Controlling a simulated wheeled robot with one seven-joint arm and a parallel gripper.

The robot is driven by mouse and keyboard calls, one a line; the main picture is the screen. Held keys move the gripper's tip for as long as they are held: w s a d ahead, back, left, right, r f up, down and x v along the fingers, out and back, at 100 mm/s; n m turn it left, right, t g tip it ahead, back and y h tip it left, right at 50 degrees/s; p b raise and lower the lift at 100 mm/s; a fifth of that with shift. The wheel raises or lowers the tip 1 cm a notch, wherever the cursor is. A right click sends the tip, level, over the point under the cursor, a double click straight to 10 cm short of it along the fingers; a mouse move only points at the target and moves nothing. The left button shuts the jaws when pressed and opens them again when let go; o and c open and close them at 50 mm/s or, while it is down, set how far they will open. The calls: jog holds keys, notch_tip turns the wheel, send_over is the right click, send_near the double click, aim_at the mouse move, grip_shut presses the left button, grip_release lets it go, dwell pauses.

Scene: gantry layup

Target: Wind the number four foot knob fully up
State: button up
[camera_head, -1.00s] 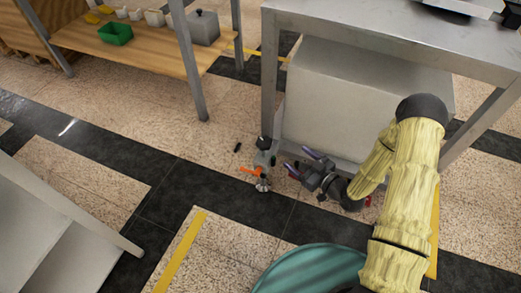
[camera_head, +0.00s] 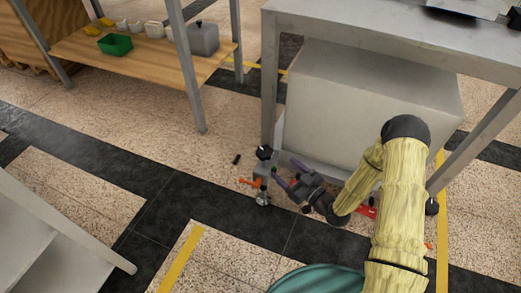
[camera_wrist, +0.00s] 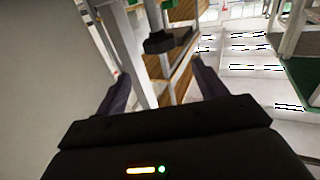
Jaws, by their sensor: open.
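A levelling foot stands by the lower end of the grey metal table's near-left leg. Its black knob (camera_head: 264,153) sits on top of a grey bracket, with an orange lever (camera_head: 250,183) and a small metal foot pad (camera_head: 262,199) below. My gripper (camera_head: 284,169) is low, just right of the foot, its two purple fingers apart and pointing left at it. Nothing is between the fingers. I cannot read any number on the foot.
The grey table (camera_head: 390,45) overhangs a large grey box (camera_head: 365,105) beside my arm. A small black piece (camera_head: 236,159) lies on the floor left of the foot. Another black knob (camera_head: 432,206) shows right of my arm. A wooden shelf (camera_head: 150,62) stands back left.

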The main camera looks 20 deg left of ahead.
aim_at(261, 148)
jog(key=b+x, duration=0.5)
jog(key=x, duration=0.7)
jog(key=shift+w+a+f, duration=0.1)
jog(key=shift+w+a, duration=0.05)
jog(key=shift+a, duration=0.1)
jog(key=shift+w+a, duration=0.2)
jog(key=shift+a, duration=0.1)
jog(key=shift+d, duration=0.1)
jog(key=shift+s, duration=0.15)
jog(key=c, duration=1)
